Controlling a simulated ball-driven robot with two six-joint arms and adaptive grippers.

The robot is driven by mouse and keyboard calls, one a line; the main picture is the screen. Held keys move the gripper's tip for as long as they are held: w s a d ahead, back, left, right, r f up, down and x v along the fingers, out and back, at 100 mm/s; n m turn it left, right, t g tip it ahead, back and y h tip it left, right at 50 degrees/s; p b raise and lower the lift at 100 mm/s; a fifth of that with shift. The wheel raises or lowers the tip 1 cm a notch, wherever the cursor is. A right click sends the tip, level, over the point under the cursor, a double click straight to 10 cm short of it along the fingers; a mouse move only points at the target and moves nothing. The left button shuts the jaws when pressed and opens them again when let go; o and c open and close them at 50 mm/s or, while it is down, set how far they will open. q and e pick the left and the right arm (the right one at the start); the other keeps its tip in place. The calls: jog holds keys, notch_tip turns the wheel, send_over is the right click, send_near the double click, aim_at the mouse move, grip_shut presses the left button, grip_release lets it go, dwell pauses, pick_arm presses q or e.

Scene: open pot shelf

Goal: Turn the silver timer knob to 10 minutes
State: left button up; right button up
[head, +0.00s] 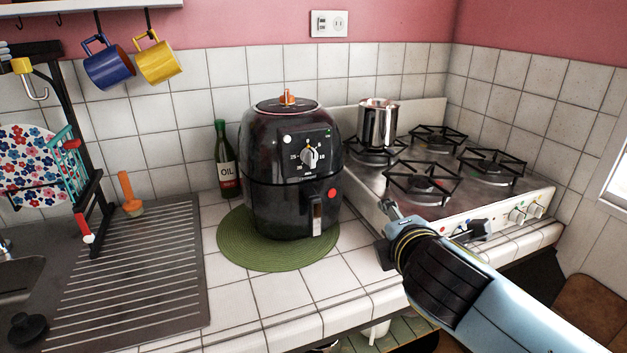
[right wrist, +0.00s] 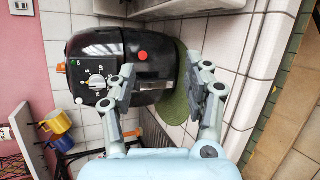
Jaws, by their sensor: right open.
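The silver timer knob (head: 309,157) is on the dark front panel of a black air fryer (head: 291,210). Minute numbers ring it, with 10 on its right side and 25 on its left. I cannot clearly read where its pointer is set. The right wrist view shows the knob (right wrist: 97,82) sideways, to the left of the fingers. My right gripper (head: 435,216) is open and empty, in front of the stove and to the right of the fryer, apart from the knob. Its two fingers (right wrist: 160,80) show spread in the right wrist view. My left gripper is not in view.
The fryer stands on a round green mat (head: 255,256) on the tiled counter. An oil bottle (head: 226,165) is behind it on the left. A stove (head: 455,185) with a metal pot (head: 378,125) is on the right. A drainboard (head: 140,285) is left; space before the knob looks clear.

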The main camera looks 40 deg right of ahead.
aim_at(313, 165)
jog(key=w+a+r+n+t+y, duration=0.25)
jog(key=w+n, duration=0.25)
jog(key=n, duration=0.4)
jog(key=w+a+r+n+t+y, duration=0.15)
jog(key=w+n+t, duration=0.25)
jog(key=n, duration=0.6)
jog(key=shift+h, duration=0.4)
jog(key=x, duration=1)
jog(key=shift+w+a+p, duration=0.3)
jog(key=shift+w+p, duration=0.1)
jog(key=c, duration=1)
